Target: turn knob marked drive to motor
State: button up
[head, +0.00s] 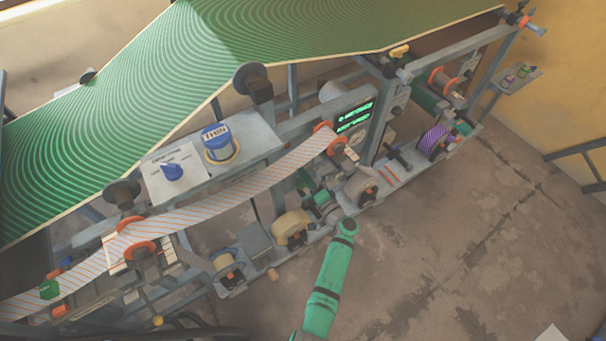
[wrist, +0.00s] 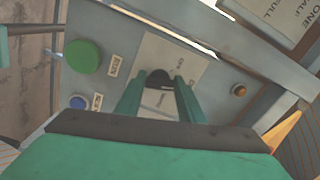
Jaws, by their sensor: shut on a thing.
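In the wrist view, a small dark knob (wrist: 158,77) stands on a pale plate (wrist: 178,52) of a grey control panel. My gripper (wrist: 162,84) is shut on this knob, with one green finger on each side. Writing on the plate is too small to read, so I cannot tell the knob's marking or setting. In the head view my green arm reaches up to the machine's lower front, and the gripper and the held knob cannot be made out there.
A green button (wrist: 83,57) is left of the knob, and an orange button (wrist: 239,90) is right. Rollers line the machine. Floor (head: 450,240) at right is clear.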

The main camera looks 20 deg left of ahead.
jog(key=shift+w+d+r+m, duration=0.1)
jog(key=shift+m, duration=3.7)
jog(key=shift+d+r+m, duration=0.1)
jog(key=shift+m, duration=3.7)
jog(key=o, duration=1)
jog(key=shift+o, duration=0.2)
jog(key=shift+a, duration=0.1)
